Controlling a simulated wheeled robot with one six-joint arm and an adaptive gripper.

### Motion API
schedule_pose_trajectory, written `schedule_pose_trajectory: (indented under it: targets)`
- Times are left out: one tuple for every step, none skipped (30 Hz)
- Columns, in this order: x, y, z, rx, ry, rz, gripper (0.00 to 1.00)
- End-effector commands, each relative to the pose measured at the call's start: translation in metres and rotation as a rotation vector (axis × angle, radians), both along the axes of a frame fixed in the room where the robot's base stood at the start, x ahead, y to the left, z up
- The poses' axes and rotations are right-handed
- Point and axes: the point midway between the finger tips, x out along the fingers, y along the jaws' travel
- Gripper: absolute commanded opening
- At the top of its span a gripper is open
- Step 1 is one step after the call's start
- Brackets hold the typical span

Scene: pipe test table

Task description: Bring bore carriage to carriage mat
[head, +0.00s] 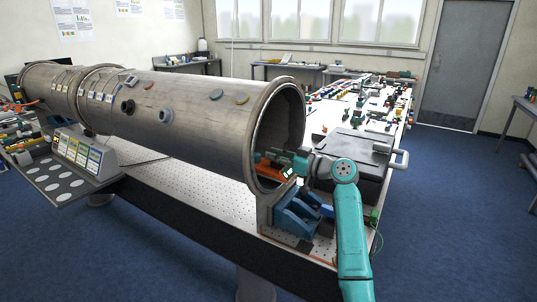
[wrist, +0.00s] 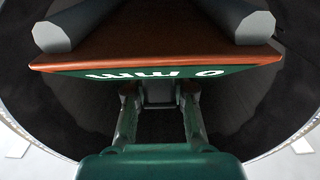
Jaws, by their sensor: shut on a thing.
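The bore carriage (wrist: 155,52) fills the upper part of the wrist view, an orange-brown plate with a green front edge with white marks and grey rollers on top. In the head view its orange part (head: 266,167) shows just inside the open mouth of the big pipe (head: 277,122). My gripper (wrist: 159,92) is shut on a grey part under the carriage's front edge. In the head view my gripper (head: 284,162) reaches into the pipe mouth from the right, and its fingers are hard to make out. I cannot pick out the carriage mat for certain.
A blue support (head: 298,214) stands under the pipe mouth. A dark flat case (head: 352,150) lies right of the mouth, behind my arm. The perforated table (head: 190,184) is mostly clear in front of the pipe; small parts crowd its far right.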

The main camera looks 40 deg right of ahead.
Motion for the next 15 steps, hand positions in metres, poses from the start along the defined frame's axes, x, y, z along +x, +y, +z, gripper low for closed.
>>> schedule_pose_trajectory:
  targets:
    - [-0.004, -0.002, 0.0, 0.0, -0.001, -0.001, 0.0]
    - [-0.007, -0.003, 0.0, 0.0, -0.001, -0.001, 0.0]
    - [-0.01, -0.004, 0.0, 0.0, -0.001, -0.001, 0.0]
    - [-0.012, -0.004, 0.0, 0.0, -0.001, -0.001, 0.0]
    - [-0.015, -0.005, 0.0, 0.0, -0.001, -0.001, 0.0]
    - [-0.018, -0.007, 0.0, 0.0, -0.001, -0.001, 0.0]
    - [-0.021, -0.008, 0.0, 0.0, -0.001, -0.001, 0.0]
    - [-0.023, -0.009, 0.0, 0.0, -0.001, -0.001, 0.0]
    - [-0.026, -0.01, 0.0, 0.0, -0.001, -0.001, 0.0]
    - [-0.028, -0.01, 0.001, 0.0, -0.002, -0.001, 0.0]
    - [-0.031, -0.011, 0.001, 0.0, -0.002, -0.001, 0.0]
    - [-0.034, -0.012, 0.0, 0.0, -0.002, -0.001, 0.0]
    - [-0.036, -0.013, 0.0, -0.001, -0.001, -0.001, 0.0]
    - [-0.039, -0.014, 0.0, -0.001, 0.0, -0.001, 0.0]
    - [-0.042, -0.016, 0.0, 0.0, 0.0, -0.001, 0.0]
